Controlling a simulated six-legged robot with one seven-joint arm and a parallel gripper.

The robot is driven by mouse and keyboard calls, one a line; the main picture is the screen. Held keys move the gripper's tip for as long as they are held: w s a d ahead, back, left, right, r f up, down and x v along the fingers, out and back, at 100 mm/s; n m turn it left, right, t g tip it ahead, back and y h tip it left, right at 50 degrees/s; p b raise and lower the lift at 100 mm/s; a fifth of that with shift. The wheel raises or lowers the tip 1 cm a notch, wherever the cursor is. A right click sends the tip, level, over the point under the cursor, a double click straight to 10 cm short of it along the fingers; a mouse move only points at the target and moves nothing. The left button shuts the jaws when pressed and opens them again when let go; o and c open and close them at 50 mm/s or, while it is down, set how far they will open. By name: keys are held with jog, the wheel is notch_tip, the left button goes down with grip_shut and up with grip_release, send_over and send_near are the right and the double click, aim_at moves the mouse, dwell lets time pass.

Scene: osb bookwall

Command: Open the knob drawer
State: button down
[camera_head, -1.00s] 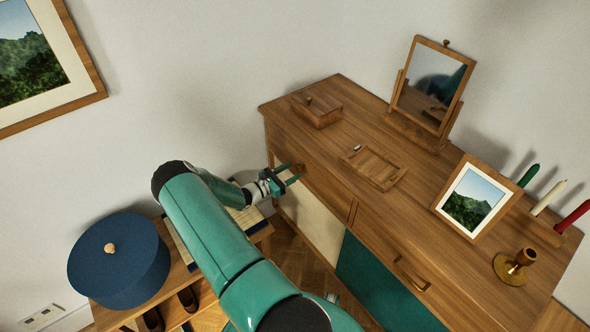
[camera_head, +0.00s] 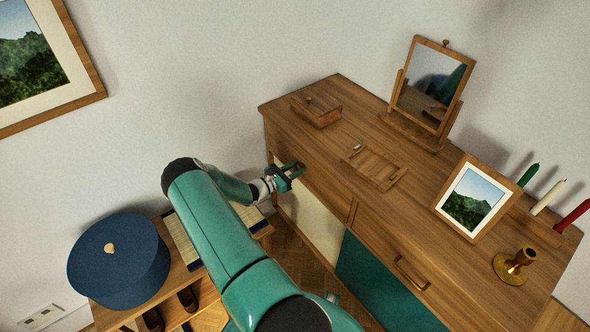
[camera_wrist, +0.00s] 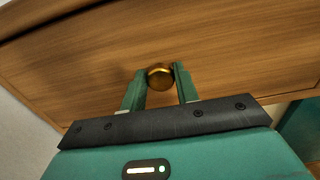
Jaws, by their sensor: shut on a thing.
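The wooden sideboard (camera_head: 330,150) stands against the wall. Its far-left drawer front (camera_wrist: 230,45) fills the wrist view and carries a round brass knob (camera_wrist: 160,77). My gripper (camera_wrist: 160,80) is shut on the knob, with one green finger on each side of it. In the head view my gripper (camera_head: 291,171) is at the sideboard's front, near its left end, and hides most of the knob. The drawer looks flush with the front.
A second drawer with a bar handle (camera_head: 411,273) is to the right. On top are a small wooden box (camera_head: 316,111), a tray (camera_head: 374,168), a mirror (camera_head: 431,84), a framed picture (camera_head: 473,197) and a brass candlestick (camera_head: 514,266). A bench with a blue hat box (camera_head: 118,262) stands left.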

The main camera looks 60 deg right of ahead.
jog(key=v, duration=2.3)
jog(key=shift+a, duration=0.15)
jog(key=c, duration=1.1)
grip_release()
jog(key=shift+w, duration=0.1)
jog(key=v, duration=1.3)
jog(key=shift+w+a, duration=0.1)
jog(key=shift+a, duration=0.3)
